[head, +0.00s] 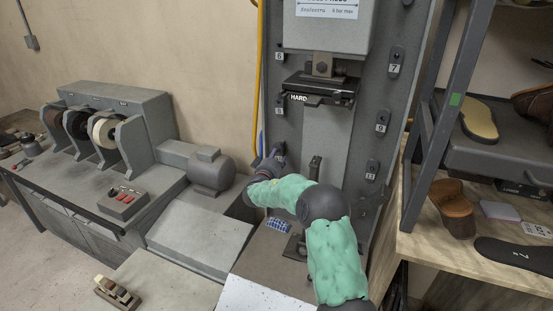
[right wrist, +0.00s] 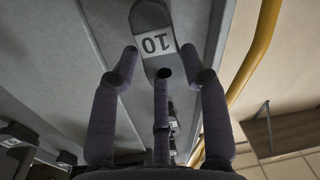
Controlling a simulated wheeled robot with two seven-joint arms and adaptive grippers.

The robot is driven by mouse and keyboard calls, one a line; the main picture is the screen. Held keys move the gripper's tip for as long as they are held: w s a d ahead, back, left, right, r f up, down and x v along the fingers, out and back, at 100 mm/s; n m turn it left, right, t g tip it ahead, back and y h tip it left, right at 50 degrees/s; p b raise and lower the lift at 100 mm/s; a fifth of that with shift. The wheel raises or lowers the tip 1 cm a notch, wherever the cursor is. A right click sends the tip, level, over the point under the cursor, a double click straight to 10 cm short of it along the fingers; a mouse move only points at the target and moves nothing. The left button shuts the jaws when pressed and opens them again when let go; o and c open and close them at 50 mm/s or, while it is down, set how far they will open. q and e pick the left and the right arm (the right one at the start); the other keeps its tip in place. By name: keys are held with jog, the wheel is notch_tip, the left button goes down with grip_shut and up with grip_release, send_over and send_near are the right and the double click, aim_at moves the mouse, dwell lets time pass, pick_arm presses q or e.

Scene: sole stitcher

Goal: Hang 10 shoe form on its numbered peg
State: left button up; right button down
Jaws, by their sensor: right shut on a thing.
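The 10 shoe form (right wrist: 152,30) is a dark grey, rounded piece with a white label reading 10 in the right wrist view. A dark round spot shows at its lower end. My right gripper (right wrist: 163,62) has its fingers around that end and is shut on the form. In the head view the right gripper (head: 275,160) is at the left side of the grey machine column, below the peg marked 8 (head: 279,106). The gripper hides the form and the number 10 peg there, so I cannot tell whether they touch. My left gripper is out of view.
Pegs marked 6 (head: 280,57), 7 (head: 396,58), 9 (head: 382,122) and 11 (head: 372,170) are on the column. A black press block (head: 318,88) juts out above the gripper. A yellow pipe (head: 259,70) runs beside the column. A shelf rack (head: 440,110) stands right.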

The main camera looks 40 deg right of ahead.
jog(key=shift+w+d+r+b, duration=0.15)
jog(key=shift+d+b, duration=0.2)
jog(key=shift+b, duration=0.2)
jog(key=shift+w+d+r+b, duration=0.15)
jog(key=shift+d+b, duration=0.2)
jog(key=shift+b, duration=0.2)
dwell(0.9)
jog(key=shift+d+r+b, duration=0.1)
jog(key=shift+d+b, duration=0.4)
jog(key=shift+b, duration=0.55)
dwell(0.5)
jog(key=c, duration=0.7)
grip_release()
jog(key=shift+d, duration=0.1)
jog(key=shift+o, duration=1.3)
jog(key=shift+s, duration=0.15)
jog(key=shift+a+f, duration=0.3)
jog(key=v, duration=1.1)
jog(key=shift+a, duration=0.3)
jog(key=shift+s+r, duration=0.1)
jog(key=shift+s, duration=0.05)
